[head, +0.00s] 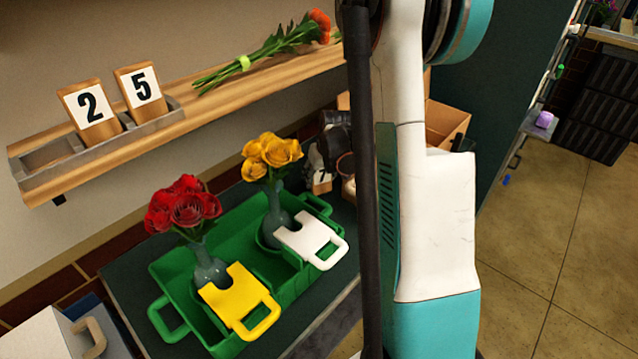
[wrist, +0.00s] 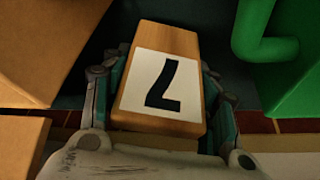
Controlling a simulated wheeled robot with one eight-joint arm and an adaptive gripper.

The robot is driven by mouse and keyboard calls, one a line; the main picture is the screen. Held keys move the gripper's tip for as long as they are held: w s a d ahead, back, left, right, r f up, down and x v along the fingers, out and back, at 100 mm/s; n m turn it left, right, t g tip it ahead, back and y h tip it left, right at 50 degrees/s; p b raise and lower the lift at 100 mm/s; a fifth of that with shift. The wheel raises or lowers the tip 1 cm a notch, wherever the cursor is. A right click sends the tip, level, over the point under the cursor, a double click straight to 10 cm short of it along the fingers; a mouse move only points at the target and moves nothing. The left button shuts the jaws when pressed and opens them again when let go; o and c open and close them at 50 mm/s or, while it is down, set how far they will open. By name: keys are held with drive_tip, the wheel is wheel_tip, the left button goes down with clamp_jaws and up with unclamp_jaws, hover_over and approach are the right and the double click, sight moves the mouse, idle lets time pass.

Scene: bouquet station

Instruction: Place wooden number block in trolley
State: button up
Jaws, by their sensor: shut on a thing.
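The wooden number block (wrist: 160,85) has a white face with a black 7, seen upside down in the wrist view. My gripper (wrist: 163,95) is shut on it, with a finger along each side. In the head view the block (head: 320,181) shows small behind the green carrier's far right end; my arm hides much around it. The green carrier (head: 165,268) with end handles stands on a dark surface and holds two vases. Its green edge (wrist: 280,50) is at upper right in the wrist view, apart from the block. I cannot tell which thing is the trolley.
Red flowers (head: 186,208) and yellow flowers (head: 272,152) rise from the vases, beside a yellow tag (head: 238,297) and a white tag (head: 309,236). Blocks 2 (head: 90,105) and 5 (head: 143,86) stand in a grey holder on the wooden shelf (head: 225,97). Cardboard (head: 447,122) lies behind my arm.

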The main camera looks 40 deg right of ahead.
sight(319, 182)
drive_tip(key=shift+f+b, duration=0.3)
drive_tip(key=shift+f, duration=1.1)
drive_tip(key=shift+f, duration=0.1)
drive_tip(key=o, duration=0.7)
drive_tip(key=shift+f, duration=0.1)
drive_tip(key=shift+o, duration=1)
